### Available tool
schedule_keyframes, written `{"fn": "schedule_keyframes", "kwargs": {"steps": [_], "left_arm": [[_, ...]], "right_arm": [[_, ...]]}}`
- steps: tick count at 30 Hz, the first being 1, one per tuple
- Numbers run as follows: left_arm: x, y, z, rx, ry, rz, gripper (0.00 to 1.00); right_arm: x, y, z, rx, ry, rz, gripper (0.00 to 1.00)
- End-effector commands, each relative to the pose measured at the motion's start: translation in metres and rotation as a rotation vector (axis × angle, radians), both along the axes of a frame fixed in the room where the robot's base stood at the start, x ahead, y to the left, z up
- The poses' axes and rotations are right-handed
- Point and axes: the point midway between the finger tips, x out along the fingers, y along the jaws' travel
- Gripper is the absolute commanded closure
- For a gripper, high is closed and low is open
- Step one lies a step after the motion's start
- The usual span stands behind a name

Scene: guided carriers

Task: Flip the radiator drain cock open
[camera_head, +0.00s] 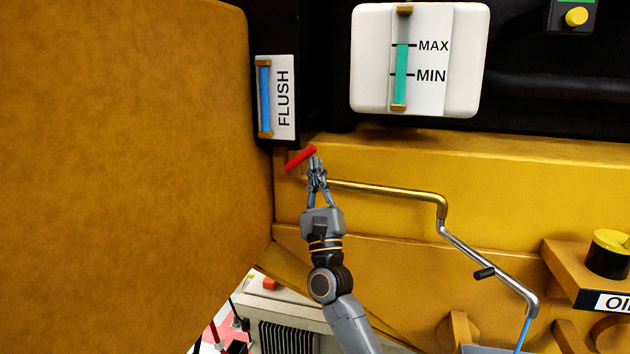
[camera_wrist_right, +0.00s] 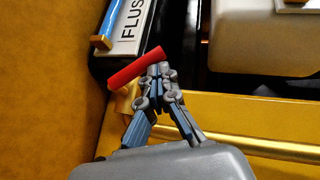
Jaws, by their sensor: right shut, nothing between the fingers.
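The red drain cock lever (camera_head: 301,158) sits just below the FLUSH gauge, at the left end of a brass pipe. It is tilted, its right end higher than its left. It also shows in the right wrist view (camera_wrist_right: 135,68). My right gripper (camera_head: 315,162) is shut, with its fingertips at the lever's right end. In the right wrist view the fingertips (camera_wrist_right: 159,72) overlap the lever's right part; I cannot tell if they touch it. The brass valve body is partly hidden behind the lever and fingers. My left gripper is not in view.
The FLUSH gauge (camera_head: 277,97) with a blue tube is above the lever. A large yellow panel (camera_head: 120,130) stands close on the left. The brass pipe (camera_head: 390,190) runs right to a grey pipe with blue liquid at its end. A white MAX/MIN tank (camera_head: 465,60) is at upper right.

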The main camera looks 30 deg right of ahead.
Motion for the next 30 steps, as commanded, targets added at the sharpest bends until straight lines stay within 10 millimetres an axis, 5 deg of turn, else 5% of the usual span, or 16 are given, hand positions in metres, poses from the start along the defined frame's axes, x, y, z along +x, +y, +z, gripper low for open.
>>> {"fn": "schedule_keyframes", "kwargs": {"steps": [30], "left_arm": [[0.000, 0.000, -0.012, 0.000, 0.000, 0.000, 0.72]], "right_arm": [[0.017, 0.014, 0.045, -0.043, 0.052, 0.000, 1.00]]}}
